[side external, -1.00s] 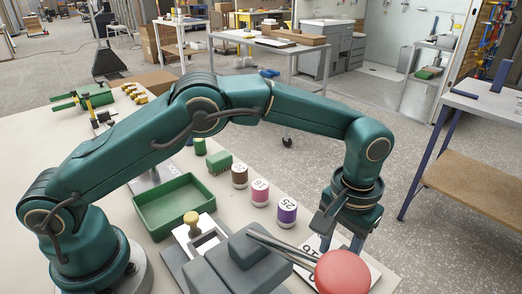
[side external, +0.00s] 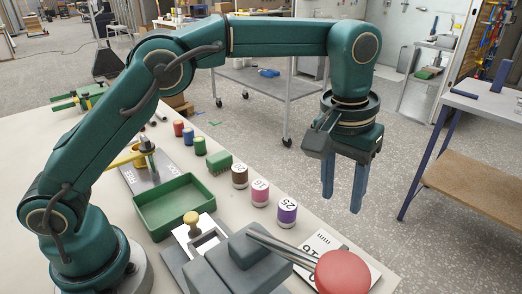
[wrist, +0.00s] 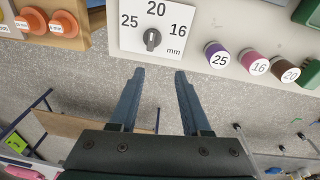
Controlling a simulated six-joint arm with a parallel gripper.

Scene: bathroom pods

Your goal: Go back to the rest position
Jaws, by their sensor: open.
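My gripper (side external: 342,203) hangs pointing down in the side external view, its two blue fingers apart with nothing between them. It is raised above and just past the bench edge, over the floor. In the wrist view my gripper (wrist: 159,73) is open and empty, fingertips near the edge of the white dial plate (wrist: 185,17). The plate bears 25, 20 and 16 mm around a grey knob (wrist: 152,39). In the side external view the plate (side external: 325,243) is partly hidden by a red round knob (side external: 342,272).
Numbered cylinders in purple (side external: 287,211), pink (side external: 260,192) and brown (side external: 239,176) stand along the bench edge. A green tray (side external: 174,204) and green brush-like block (side external: 219,162) lie nearby. A side table (side external: 480,172) stands at right. Open floor surrounds the gripper.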

